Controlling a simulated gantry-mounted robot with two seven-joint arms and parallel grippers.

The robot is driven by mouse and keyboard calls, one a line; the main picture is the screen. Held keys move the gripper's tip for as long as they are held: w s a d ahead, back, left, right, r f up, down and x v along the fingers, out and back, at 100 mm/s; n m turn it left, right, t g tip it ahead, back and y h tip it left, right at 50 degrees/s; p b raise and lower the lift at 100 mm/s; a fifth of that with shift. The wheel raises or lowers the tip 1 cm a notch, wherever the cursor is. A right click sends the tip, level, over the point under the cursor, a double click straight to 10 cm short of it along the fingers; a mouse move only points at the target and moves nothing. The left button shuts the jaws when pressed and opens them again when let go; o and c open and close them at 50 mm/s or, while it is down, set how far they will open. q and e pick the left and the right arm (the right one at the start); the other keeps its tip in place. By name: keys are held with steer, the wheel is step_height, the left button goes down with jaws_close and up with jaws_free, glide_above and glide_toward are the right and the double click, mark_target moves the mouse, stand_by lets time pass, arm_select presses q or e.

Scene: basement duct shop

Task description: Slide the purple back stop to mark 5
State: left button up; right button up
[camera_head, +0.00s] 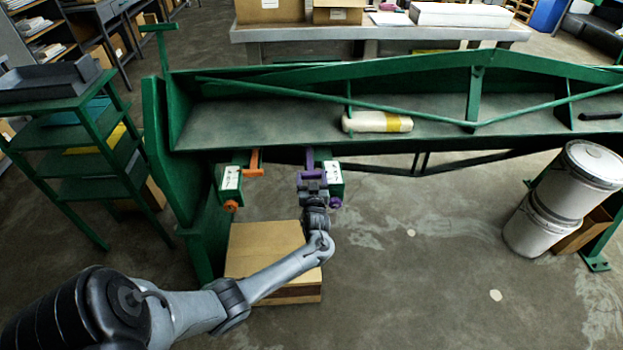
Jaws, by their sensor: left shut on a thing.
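The purple back stop (309,157) hangs at the front edge of the green machine, just right of the orange stop (254,160). My left gripper (312,180) comes up from below and is shut on the purple back stop, hiding part of it. A green block with a white label (335,171) and a purple knob (335,202) sits just right of the gripper. The numbers of the marks are too small to read. My right gripper is not in view.
A green block with a white label (231,178) and an orange knob stands left of the gripper. The long green machine bed (270,120) holds a cream roll (377,122). A wooden box (265,245) lies under my left arm. White buckets (580,180) stand at right.

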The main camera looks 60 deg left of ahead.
arm_select(q)
steer(key=b+x, duration=0.1)
steer(key=x, duration=0.2)
steer(key=shift+a+f+b, duration=0.15)
steer(key=shift+b, duration=0.15)
steer(key=o, duration=1)
steer(key=shift+o, duration=2.3)
steer(key=shift+w+a, duration=0.1)
steer(key=shift+p+v, duration=0.4)
steer(key=shift+v, duration=0.4)
steer(key=p+v, duration=0.1)
steer(key=v, duration=0.8)
steer(key=shift+p, duration=0.4)
